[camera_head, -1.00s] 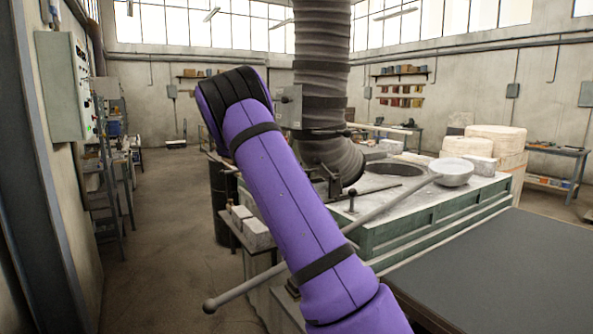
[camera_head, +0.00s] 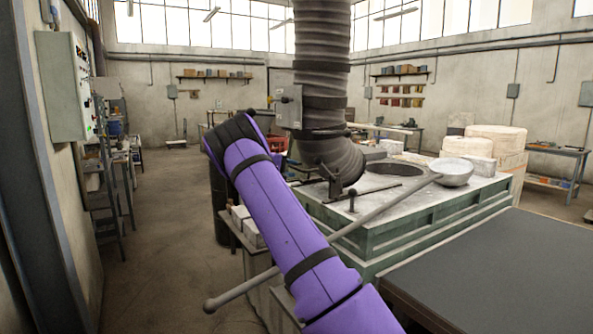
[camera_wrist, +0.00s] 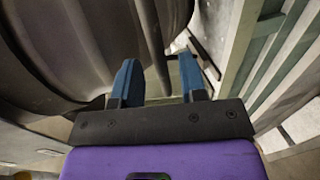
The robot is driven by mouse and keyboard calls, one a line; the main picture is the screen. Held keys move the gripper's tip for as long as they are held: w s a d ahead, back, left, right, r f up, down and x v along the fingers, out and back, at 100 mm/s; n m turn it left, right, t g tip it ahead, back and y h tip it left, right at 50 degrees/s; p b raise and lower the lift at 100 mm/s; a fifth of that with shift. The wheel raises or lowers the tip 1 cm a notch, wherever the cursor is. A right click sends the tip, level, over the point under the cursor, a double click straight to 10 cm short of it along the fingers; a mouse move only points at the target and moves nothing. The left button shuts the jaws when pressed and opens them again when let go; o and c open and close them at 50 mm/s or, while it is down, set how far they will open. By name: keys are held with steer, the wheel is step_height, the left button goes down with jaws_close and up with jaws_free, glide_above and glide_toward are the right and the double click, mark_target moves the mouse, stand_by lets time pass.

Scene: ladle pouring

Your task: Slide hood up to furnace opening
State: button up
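The hood (camera_head: 335,158) is the dark lower end of a thick ribbed duct. It hangs at the left of the round furnace opening (camera_head: 388,169) in the grey furnace top, and the opening is largely uncovered. My gripper (camera_wrist: 159,76) shows in the wrist view with its two blue fingers apart. A thin bar (camera_wrist: 152,40) runs down the picture towards the gap between them; whether it lies between the fingers is unclear. A large dark curved surface, seemingly the hood, fills the upper left there. My purple arm hides the gripper in the head view.
A long-handled ladle (camera_head: 452,171) rests across the furnace top, its handle passing behind my arm. Pale blocks (camera_head: 497,139) stand at the back right. A dark flat table (camera_head: 500,270) lies at the front right. The left floor is clear.

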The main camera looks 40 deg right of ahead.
steer(key=shift+x, duration=1.3)
steer(key=shift+c, duration=0.2)
jaws_close()
steer(key=shift+d, duration=0.1)
